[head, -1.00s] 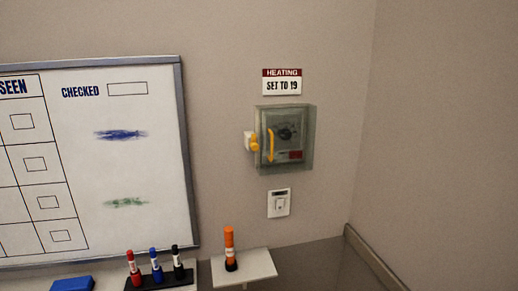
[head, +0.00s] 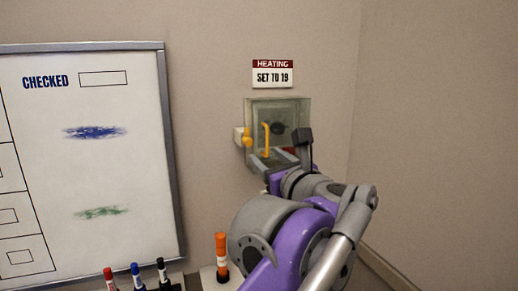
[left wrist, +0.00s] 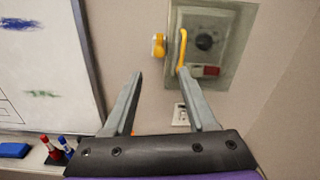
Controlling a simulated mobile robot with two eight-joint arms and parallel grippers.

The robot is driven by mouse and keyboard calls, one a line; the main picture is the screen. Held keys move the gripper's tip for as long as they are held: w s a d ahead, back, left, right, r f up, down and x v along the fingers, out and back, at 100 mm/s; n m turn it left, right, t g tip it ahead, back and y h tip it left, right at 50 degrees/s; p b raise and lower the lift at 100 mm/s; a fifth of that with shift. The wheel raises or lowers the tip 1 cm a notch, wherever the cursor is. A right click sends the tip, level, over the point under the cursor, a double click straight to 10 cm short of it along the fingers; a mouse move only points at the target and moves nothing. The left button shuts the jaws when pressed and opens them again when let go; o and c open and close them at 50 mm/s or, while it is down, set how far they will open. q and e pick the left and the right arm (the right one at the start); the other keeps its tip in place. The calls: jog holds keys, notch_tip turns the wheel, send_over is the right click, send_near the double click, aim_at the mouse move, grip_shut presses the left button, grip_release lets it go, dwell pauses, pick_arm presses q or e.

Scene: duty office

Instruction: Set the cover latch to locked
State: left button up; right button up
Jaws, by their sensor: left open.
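The clear cover (head: 290,108) is a boxy see-through case on the wall, down over a dial unit. A yellow upright handle (head: 265,138) is on its front. The small yellow cover latch (head: 247,139) sits on a pale block at the cover's left edge; its setting is too small to read. My left gripper (head: 273,159) is in front of the cover's lower part, open and empty. In the left wrist view, the open fingers (left wrist: 160,73) point up toward the latch (left wrist: 158,46) and the handle (left wrist: 182,47), with the cover (left wrist: 238,45) at right. My right gripper is out of view.
A HEATING sign (head: 272,74) hangs above the cover. A whiteboard (head: 105,160) is at left, with several markers below it. A wall switch (left wrist: 181,114) is below the cover.

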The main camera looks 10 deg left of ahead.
aim_at(249, 143)
pick_arm(q)
jog(key=x, duration=1)
jog(key=shift+w+a, duration=0.25)
jog(key=shift+c, duration=0.2)
grip_shut()
